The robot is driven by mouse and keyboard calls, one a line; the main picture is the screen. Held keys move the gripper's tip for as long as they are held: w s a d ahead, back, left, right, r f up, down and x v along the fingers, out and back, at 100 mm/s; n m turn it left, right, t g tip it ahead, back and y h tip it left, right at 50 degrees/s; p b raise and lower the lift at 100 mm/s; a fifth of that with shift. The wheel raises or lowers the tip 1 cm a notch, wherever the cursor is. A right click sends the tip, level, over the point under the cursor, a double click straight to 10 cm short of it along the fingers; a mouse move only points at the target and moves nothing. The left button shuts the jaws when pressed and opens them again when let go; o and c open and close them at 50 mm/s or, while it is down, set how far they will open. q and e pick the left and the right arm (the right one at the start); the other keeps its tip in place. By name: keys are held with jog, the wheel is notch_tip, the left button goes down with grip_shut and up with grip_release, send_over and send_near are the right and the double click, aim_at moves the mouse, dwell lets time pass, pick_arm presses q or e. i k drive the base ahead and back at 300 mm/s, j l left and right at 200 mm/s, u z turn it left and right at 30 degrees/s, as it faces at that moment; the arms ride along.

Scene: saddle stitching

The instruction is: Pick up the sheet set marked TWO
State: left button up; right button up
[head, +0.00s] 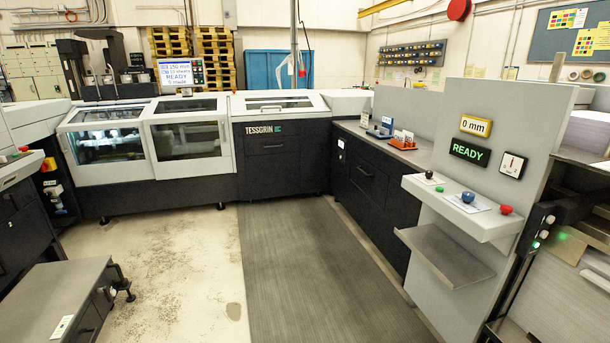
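No sheet set that I can read as marked TWO shows in the head view. On the counter along the right stand a blue holder (379,132) and, nearer, an orange holder (401,144). Each has small white pieces standing in it, and their marks are too small to read. Neither of my grippers is in view.
A long stitching machine (280,157) runs along the back. At right, a grey panel (540,125) reads READY and 0 mm, with a control ledge (462,206) and a lower shelf (445,256). A low grey bench (50,290) stands front left. The grey floor mat (300,270) is clear.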

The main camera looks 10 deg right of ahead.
aim_at(410, 136)
jog(key=i, duration=0.9)
jog(key=i+z, duration=0.15)
jog(key=i, duration=0.75)
jog(key=i+j, duration=0.2)
jog(key=i, duration=0.75)
jog(key=i+j+z, duration=0.1)
jog(key=i+z, duration=0.25)
jog(key=i+j+z, duration=0.35)
jog(key=i, duration=0.15)
jog(key=i+j+z, duration=0.35)
jog(key=i+l+z, duration=0.25)
jog(key=i+l, duration=0.3)
jog(key=i+l+z, duration=0.2)
jog(key=i+l, duration=0.25)
jog(key=k+j, duration=0.3)
jog(key=j+z, duration=0.1)
jog(key=z, duration=0.3)
jog(key=j+z, duration=0.15)
jog(key=z, duration=0.3)
jog(key=j+z, duration=0.1)
jog(key=z, duration=0.3)
jog(key=j+z, duration=0.15)
jog(key=z, duration=0.25)
jog(key=j+z, duration=0.15)
jog(key=z, duration=0.3)
